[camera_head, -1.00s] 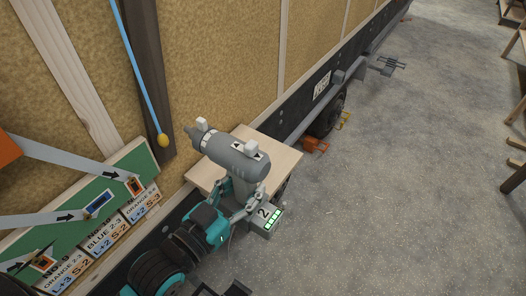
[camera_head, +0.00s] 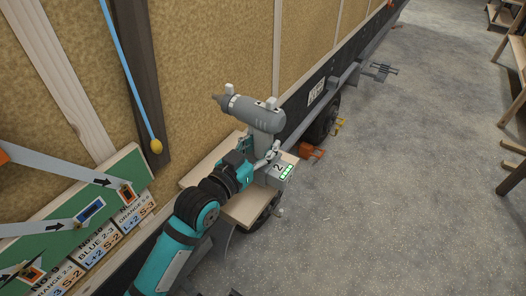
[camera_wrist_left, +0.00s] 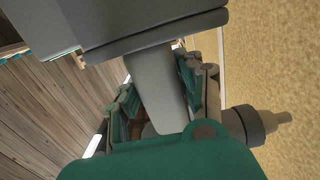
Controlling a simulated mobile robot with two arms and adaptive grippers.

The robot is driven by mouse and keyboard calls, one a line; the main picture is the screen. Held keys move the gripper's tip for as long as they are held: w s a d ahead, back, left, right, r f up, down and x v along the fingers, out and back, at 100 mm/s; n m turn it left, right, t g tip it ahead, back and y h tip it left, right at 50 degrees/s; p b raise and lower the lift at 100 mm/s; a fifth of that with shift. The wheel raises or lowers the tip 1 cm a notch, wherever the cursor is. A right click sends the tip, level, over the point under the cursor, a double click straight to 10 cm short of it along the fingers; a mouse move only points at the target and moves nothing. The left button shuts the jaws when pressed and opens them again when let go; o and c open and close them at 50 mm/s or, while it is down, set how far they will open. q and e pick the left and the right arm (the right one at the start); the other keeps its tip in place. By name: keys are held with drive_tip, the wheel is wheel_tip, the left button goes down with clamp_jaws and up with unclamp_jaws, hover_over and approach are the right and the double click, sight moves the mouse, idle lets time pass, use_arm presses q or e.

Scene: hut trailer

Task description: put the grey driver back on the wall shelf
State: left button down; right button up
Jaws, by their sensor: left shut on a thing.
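The grey driver (camera_head: 252,112) has a dark nose pointing left and a battery base marked 2 with green bars. My left gripper (camera_head: 262,152) is shut on its handle and holds it upright, over the wooden wall shelf (camera_head: 246,208) as seen in the head view. Whether the base touches the shelf I cannot tell. In the left wrist view the driver's handle (camera_wrist_left: 155,88) stands between the fingers (camera_wrist_left: 160,95), with the battery base at the top. My right gripper is not in view.
A green board (camera_head: 75,222) with labels and grey straps is on the wall at left. A blue cord with a yellow knob (camera_head: 156,146) hangs near the shelf. An orange block (camera_head: 312,152) is beside the wheel. Open floor lies at right.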

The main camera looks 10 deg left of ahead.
sight(262, 156)
use_arm(q)
wheel_tip(262, 156, down, 2)
drive_tip(key=shift+s, duration=0.1)
drive_tip(key=shift+f, duration=0.4)
drive_tip(key=c, duration=1.2)
unclamp_jaws()
drive_tip(key=shift+f, duration=0.3)
drive_tip(key=o, duration=0.4)
drive_tip(key=shift+s, duration=0.1)
drive_tip(key=shift+c, duration=0.2)
drive_tip(key=o, duration=0.8)
drive_tip(key=shift+o, duration=0.2)
drive_tip(key=shift+s, duration=0.1)
